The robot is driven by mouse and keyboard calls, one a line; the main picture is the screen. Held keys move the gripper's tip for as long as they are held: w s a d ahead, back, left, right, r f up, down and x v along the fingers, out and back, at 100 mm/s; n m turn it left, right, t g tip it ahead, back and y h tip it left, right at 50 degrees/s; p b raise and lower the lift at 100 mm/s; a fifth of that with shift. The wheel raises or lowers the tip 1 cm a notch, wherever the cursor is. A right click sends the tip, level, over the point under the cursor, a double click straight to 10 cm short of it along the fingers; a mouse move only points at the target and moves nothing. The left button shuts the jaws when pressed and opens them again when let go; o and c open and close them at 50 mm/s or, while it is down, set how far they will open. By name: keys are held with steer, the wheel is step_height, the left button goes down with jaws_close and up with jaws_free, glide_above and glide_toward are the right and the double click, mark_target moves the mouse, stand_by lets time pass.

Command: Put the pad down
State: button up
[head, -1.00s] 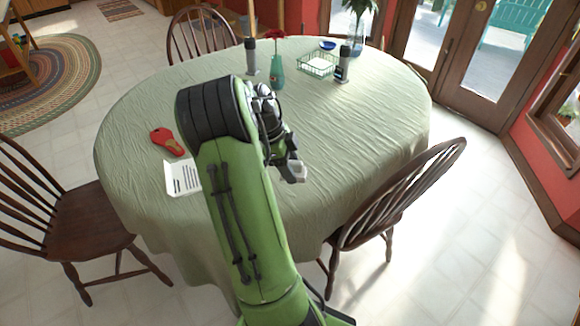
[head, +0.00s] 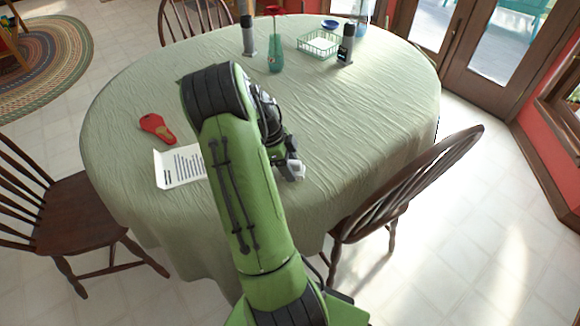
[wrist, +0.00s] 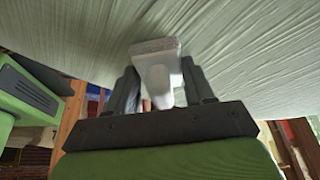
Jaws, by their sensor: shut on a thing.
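The pad (wrist: 155,48) is a small white piece with a flat grey end. In the wrist view it sits between the two dark fingers of my gripper (wrist: 160,88), which is shut on it. In the head view my gripper (head: 284,163) is over the near middle of the round table (head: 345,120), with the pad (head: 293,171) showing as a white bit at its tip. The green tablecloth is close to the pad in both views. I cannot tell whether the pad touches it. My green arm hides part of the table.
A printed paper sheet (head: 182,166) and a red object (head: 157,127) lie left of my arm. A teal vase (head: 275,55), a wire basket (head: 319,45) and two grey cylinders stand at the back. Chairs surround the table. The cloth right of my gripper is clear.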

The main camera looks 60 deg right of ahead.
steer(key=o, duration=1)
steer(key=p+v, duration=0.4)
steer(key=v, duration=0.8)
